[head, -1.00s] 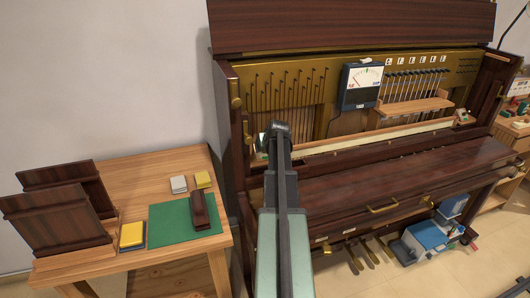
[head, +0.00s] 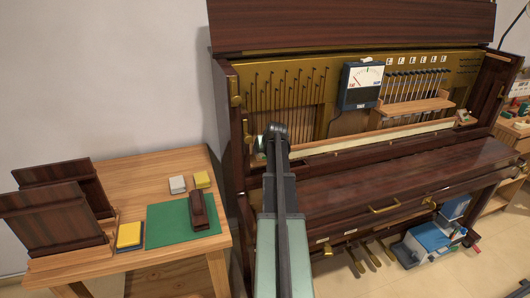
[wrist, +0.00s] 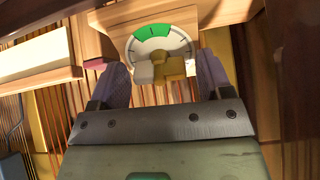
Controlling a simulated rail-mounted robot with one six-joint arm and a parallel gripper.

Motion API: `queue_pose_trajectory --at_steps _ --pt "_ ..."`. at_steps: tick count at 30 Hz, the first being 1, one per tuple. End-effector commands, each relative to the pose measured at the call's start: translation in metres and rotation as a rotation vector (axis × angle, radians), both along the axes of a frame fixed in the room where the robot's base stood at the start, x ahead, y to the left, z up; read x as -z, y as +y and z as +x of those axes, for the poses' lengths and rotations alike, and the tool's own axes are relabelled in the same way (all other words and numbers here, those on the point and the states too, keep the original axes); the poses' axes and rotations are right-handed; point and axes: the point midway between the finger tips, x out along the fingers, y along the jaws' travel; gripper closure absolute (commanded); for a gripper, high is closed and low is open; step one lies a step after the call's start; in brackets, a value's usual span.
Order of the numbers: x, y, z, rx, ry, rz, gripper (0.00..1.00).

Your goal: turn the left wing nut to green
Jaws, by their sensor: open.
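The left wing nut (wrist: 160,70) is brass-coloured and sits in front of a round dial (wrist: 153,38) in the wrist view. The dial is white with a green sector at its top. My gripper (wrist: 160,82) is open, with one finger on either side of the wing nut. Gaps show between the fingers and the nut's wings, so I cannot see any contact. In the head view my arm hides the gripper and the wing nut at the piano's left end.
A meter (head: 361,84) with a needle hangs inside the open piano (head: 400,165). A wooden tool rack (head: 415,104) is right of it. A side table (head: 180,160) on the left holds a green mat (head: 165,224) and blocks. Wooden parts and strings closely surround the dial.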

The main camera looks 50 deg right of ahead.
Motion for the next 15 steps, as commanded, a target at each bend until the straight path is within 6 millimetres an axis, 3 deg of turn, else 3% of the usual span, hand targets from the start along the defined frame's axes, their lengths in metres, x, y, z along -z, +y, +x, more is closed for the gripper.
queue_pose_trajectory --at_steps 15 --pt "0.0065 -0.0033 0.0048 0.0 0.0 0.0 0.28"
